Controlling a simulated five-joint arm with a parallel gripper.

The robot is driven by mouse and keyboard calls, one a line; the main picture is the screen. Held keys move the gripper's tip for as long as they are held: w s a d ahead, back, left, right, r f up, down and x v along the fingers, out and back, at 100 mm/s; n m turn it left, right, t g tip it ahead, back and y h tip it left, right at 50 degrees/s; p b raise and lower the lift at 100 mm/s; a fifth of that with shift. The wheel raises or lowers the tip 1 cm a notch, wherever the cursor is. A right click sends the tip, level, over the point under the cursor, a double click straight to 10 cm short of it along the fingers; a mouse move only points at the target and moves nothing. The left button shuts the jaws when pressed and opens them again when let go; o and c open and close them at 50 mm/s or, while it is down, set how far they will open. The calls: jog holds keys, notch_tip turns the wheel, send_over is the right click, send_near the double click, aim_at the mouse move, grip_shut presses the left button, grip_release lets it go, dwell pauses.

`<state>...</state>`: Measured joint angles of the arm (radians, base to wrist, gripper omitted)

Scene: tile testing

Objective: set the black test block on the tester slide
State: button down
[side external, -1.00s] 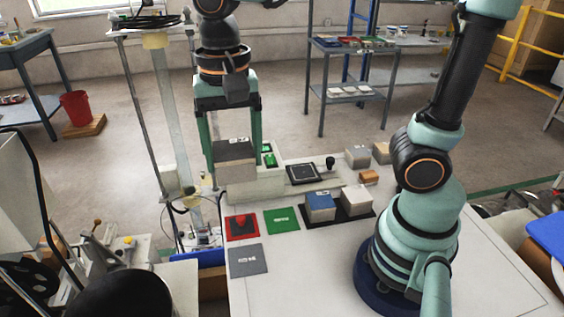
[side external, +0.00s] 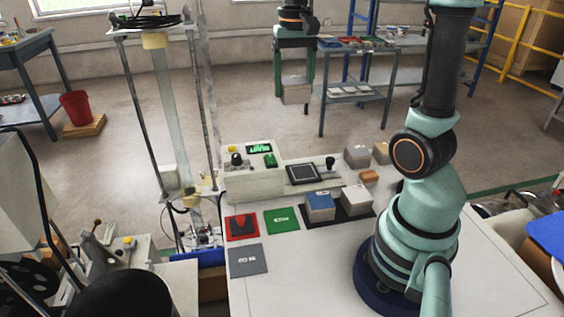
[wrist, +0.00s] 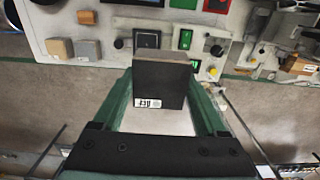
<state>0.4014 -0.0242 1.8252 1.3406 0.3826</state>
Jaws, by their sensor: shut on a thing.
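My gripper (side external: 295,78) is shut on the black test block (wrist: 159,85), a dark block with a white label, between its green fingers. In the side external view the held block (side external: 296,96) hangs level, in the air beyond the tester's back edge. The tester slide, which I take to be the black square plate (side external: 303,173), lies on the light tester housing beside a black knob. It looks empty. The plate also shows in the wrist view (wrist: 147,40), partly cut off by the held block.
A blue-topped block (side external: 320,206) and a white block (side external: 356,200) stand on a black mat. Grey and tan blocks (side external: 357,156) stand at the back right. Red (side external: 242,228), green (side external: 282,219) and grey (side external: 248,261) squares lie at the front left. A green display (side external: 259,148) is lit.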

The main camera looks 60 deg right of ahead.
jog(key=s+d+f, duration=0.1)
jog(key=d, duration=0.3)
send_near(303, 172)
jog(key=shift+f, duration=2.75)
jog(key=shift+s+f, duration=0.1)
jog(key=shift+f, duration=0.15)
grip_release()
jog(key=shift+r, duration=3)
